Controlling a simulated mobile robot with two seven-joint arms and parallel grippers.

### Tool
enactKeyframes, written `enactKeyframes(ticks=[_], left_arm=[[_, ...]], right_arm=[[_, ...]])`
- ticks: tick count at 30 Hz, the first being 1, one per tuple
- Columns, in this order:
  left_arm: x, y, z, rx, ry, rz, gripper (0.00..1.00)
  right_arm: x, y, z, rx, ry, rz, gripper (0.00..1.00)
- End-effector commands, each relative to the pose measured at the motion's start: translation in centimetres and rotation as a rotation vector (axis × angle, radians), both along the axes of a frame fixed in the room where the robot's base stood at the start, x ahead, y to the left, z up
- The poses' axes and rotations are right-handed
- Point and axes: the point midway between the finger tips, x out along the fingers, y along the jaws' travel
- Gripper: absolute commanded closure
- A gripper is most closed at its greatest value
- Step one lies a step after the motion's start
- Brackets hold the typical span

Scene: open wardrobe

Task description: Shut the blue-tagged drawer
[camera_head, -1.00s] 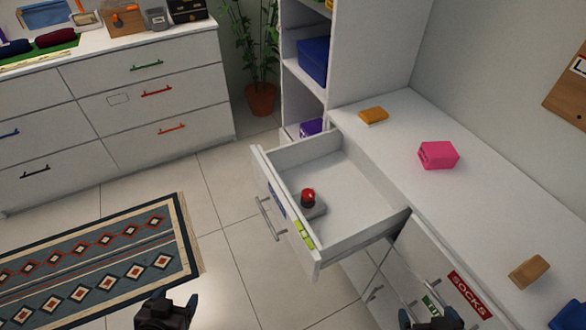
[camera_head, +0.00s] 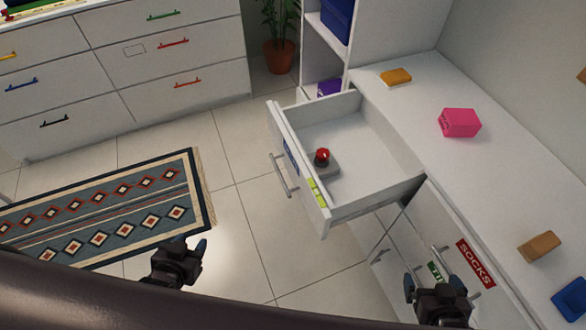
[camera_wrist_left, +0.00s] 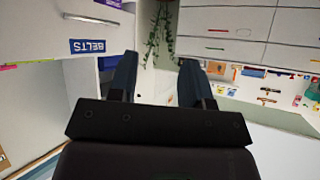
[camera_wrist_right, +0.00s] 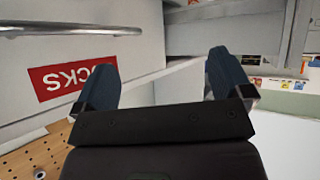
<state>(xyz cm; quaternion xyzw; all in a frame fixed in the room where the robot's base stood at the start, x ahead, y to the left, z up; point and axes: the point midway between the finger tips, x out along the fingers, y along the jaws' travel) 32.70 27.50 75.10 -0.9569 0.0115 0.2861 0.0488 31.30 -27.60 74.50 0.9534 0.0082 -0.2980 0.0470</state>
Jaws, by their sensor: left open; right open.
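The blue-tagged drawer (camera_head: 352,140) is pulled far out of the white cabinet. Its front carries a blue tag (camera_head: 291,152), a yellow-green patch and a bar handle (camera_head: 283,176). In the left wrist view the tag (camera_wrist_left: 95,47) reads BELTS upside down. A red-topped grey object (camera_head: 322,158) sits inside the drawer. My left gripper (camera_head: 191,246) is open and empty, left of and apart from the drawer front. My right gripper (camera_head: 430,284) is open and empty, near the closed drawer with the red SOCKS tag (camera_head: 476,263).
The cabinet top holds a pink box (camera_head: 459,123), a yellow-orange block (camera_head: 396,77), a wooden block (camera_head: 540,246) and a blue item (camera_head: 570,298). A rug (camera_head: 110,208), a potted plant (camera_head: 279,50) and another dresser (camera_head: 120,75) stand left. Floor before the open drawer is clear.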

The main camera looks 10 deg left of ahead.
Motion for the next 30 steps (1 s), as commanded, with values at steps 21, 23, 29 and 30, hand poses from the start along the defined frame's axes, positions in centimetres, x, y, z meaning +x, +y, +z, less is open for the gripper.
enactKeyframes(ticks=[21,23,29,30], left_arm=[[21.4,-3.7,-2.7,0.751,-0.672,-0.717,1.00],[21.5,-4.5,-3.1,0.832,-0.756,-0.815,1.00],[18.8,-6.5,-4.7,1.012,-0.994,-1.108,1.00],[18.1,-6.9,-5.0,1.028,-1.035,-1.149,1.00]], right_arm=[[-0.1,0.4,-7.8,-0.006,0.071,0.027,0.03],[0.1,0.4,-7.8,-0.006,0.070,0.030,0.03],[1.1,0.5,-6.5,-0.007,0.049,0.032,0.03],[1.2,0.5,-6.2,-0.006,0.045,0.032,0.03]])
